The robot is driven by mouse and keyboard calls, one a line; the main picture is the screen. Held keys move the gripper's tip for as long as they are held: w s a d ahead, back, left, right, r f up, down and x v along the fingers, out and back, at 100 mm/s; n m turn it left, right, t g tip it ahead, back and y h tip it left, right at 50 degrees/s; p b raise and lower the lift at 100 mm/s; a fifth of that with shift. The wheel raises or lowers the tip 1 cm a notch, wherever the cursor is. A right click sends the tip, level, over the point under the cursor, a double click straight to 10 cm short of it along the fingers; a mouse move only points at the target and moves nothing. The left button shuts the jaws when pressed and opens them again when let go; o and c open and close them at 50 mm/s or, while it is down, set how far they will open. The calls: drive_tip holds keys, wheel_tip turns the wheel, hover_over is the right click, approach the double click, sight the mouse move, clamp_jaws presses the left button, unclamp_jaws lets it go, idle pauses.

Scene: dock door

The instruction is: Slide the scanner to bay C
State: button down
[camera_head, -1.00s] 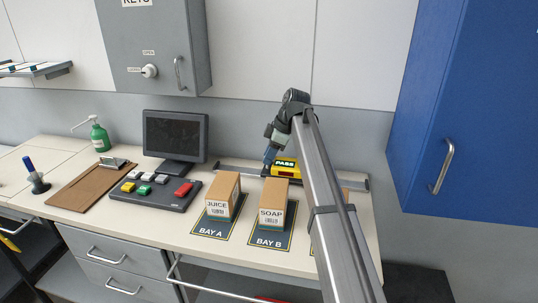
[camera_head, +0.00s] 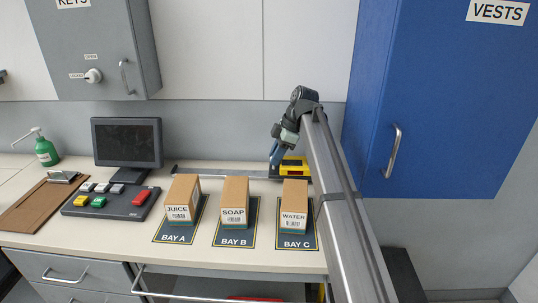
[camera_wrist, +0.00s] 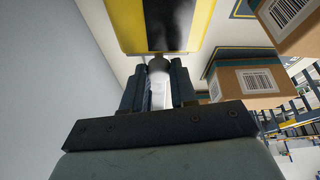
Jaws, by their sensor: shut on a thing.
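The yellow and black scanner (camera_head: 293,167) sits on the rail at the back of the counter, near the rail's right end. It is behind the WATER box (camera_head: 294,203), in line with bay C (camera_head: 297,243). My gripper (camera_head: 275,155) is at the scanner's left part. In the wrist view my gripper (camera_wrist: 158,88) is shut on a pale handle (camera_wrist: 158,83) joined to the scanner's yellow and black body (camera_wrist: 165,25). The scanner's lower front is partly hidden by the WATER box.
The rail (camera_head: 222,173) runs along the back of the counter. The JUICE box (camera_head: 182,200) stands on bay A and the SOAP box (camera_head: 234,202) on bay B. A button panel (camera_head: 110,202) and monitor (camera_head: 127,142) stand left. A blue cabinet (camera_head: 430,100) hangs at right.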

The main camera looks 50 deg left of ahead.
sight(293, 161)
drive_tip(key=shift+w+d, duration=0.15)
drive_tip(key=shift+w, duration=0.15)
drive_tip(key=c, duration=1.3)
unclamp_jaws()
drive_tip(key=o, duration=0.4)
drive_tip(key=shift+s+d, duration=0.1)
drive_tip(key=v, duration=1.3)
drive_tip(key=shift+r, duration=0.45)
